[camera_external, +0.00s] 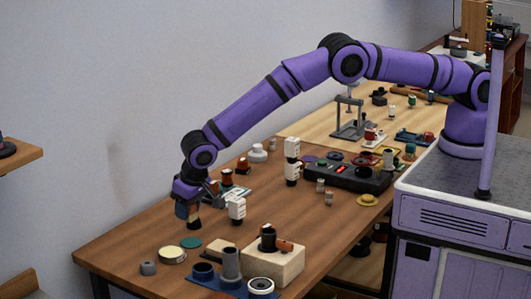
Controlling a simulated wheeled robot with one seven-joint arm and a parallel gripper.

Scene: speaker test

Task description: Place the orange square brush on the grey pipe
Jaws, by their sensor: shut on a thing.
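My gripper (188,209) points down above the left part of the brown table. It is shut on a small dark-tipped thing (194,225) with a brownish upper part. That thing is held over the table, and it is too small to tell surely whether it is the orange square brush. A grey upright pipe (231,263) stands on a blue base at the front of the table, below and to the right of my gripper, apart from it. A small orange piece (284,245) lies on a pale wooden block, beside a black cylinder.
The pale wooden block (277,268) stands right of the pipe. A round yellow-topped tin (172,255), a green disc (191,242) and a short grey cylinder (148,268) lie near my gripper. White stacked pieces (237,210) stand to its right. The table's left end is clear.

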